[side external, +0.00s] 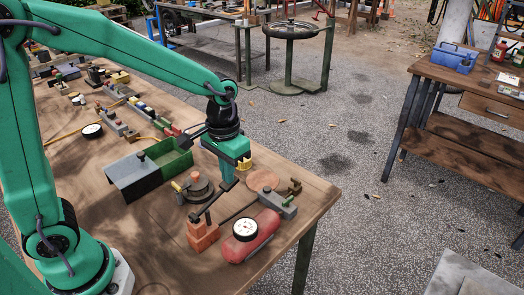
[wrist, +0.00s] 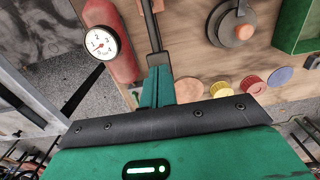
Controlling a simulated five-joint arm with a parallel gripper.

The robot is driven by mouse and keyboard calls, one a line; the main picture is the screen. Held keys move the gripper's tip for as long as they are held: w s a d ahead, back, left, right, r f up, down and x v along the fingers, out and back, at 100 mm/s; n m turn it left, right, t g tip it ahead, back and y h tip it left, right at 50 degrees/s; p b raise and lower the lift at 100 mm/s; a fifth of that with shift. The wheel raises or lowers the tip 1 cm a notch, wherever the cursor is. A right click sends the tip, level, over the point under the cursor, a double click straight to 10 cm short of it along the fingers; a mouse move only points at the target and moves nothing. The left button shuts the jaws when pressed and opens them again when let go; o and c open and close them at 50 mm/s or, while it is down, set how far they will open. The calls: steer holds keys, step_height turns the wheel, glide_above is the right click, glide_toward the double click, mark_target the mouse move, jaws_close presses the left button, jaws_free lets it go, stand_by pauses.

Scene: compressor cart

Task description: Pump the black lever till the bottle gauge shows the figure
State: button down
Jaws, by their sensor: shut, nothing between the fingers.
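The black lever (side external: 208,206) rises from a red block stand (side external: 203,238) near the table's front edge. It also shows in the wrist view (wrist: 150,28), running down toward my fingertips. My gripper (side external: 228,186) is shut and empty, pointing down over the lever's far end. In the wrist view its teal fingers (wrist: 156,72) are at or very near the lever's end; contact is unclear. The red bottle (side external: 262,232) lies to the right of the stand. Its white gauge (side external: 245,230) faces up. In the wrist view the gauge (wrist: 100,43) has its red needle at lower left, near the low end.
A grey round-based fixture (side external: 198,188) stands left of my gripper. Behind it is an open green box (side external: 172,160) with a grey cover. A copper disc (side external: 262,180) and a grey block (side external: 280,205) lie to the right. The table's right edge is close.

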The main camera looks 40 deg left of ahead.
step_height(320, 180, down, 6)
steer(key=shift+f, duration=0.2)
stand_by(0.9)
steer(key=shift+r, duration=4.4)
steer(key=shift+f, duration=0.15)
steer(key=shift+f, duration=1.55)
steer(key=shift+r, duration=1.7)
